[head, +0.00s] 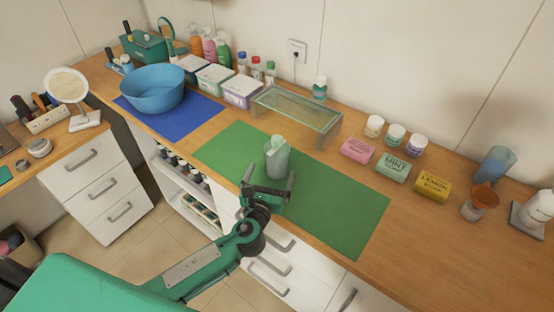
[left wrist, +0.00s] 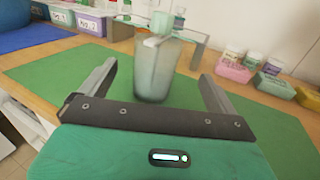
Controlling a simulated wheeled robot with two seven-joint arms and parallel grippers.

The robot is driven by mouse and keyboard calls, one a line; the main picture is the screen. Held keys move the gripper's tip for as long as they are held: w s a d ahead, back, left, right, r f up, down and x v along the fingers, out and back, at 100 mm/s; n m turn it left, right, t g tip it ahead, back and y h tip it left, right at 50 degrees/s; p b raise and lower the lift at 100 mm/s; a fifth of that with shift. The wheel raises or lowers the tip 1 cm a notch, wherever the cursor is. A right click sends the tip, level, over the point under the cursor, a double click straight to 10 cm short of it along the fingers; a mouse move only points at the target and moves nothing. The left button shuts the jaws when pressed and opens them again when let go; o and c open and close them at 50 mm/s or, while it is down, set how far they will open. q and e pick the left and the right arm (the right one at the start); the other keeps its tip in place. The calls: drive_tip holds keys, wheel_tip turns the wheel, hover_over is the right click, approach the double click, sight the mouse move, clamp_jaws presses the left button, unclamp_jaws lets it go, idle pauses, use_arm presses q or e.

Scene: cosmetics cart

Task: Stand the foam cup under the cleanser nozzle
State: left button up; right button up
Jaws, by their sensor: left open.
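A translucent grey-green cup (head: 277,162) stands upright on the green mat, with a pale green and white item sticking up from it. In the left wrist view the cup (left wrist: 155,75) is straight ahead, just beyond and between the fingertips. My left gripper (head: 270,180) is open and empty, low over the mat on the near side of the cup. Its fingers (left wrist: 158,80) point at the cup without closing on it. A white bottle (head: 541,206) on a grey base is partly cut off at the right edge; I cannot make out a nozzle. My right gripper is out of view.
A glass shelf (head: 296,108) stands behind the mat (head: 345,205). Pink, mint and yellow boxes (head: 432,186) line its right side. A blue tumbler (head: 496,166) and an orange funnel (head: 485,196) stand farther right. The counter's front right is clear.

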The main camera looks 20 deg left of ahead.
sight(275, 161)
use_arm(q)
drive_tip(key=w, duration=0.3)
drive_tip(key=shift+w+a, duration=0.1)
drive_tip(key=shift+w, duration=0.3)
drive_tip(key=shift+w+r+p, duration=0.15)
drive_tip(key=shift+w+p, duration=0.3)
drive_tip(key=shift+w, duration=0.05)
drive_tip(key=w, duration=0.2)
drive_tip(key=w+p, duration=0.1)
drive_tip(key=shift+w+a, duration=0.2)
drive_tip(key=shift+a, duration=0.1)
drive_tip(key=shift+w, duration=0.55)
drive_tip(key=c, duration=1.2)
drive_tip(key=shift+c, duration=0.6)
drive_tip(key=shift+r, duration=0.1)
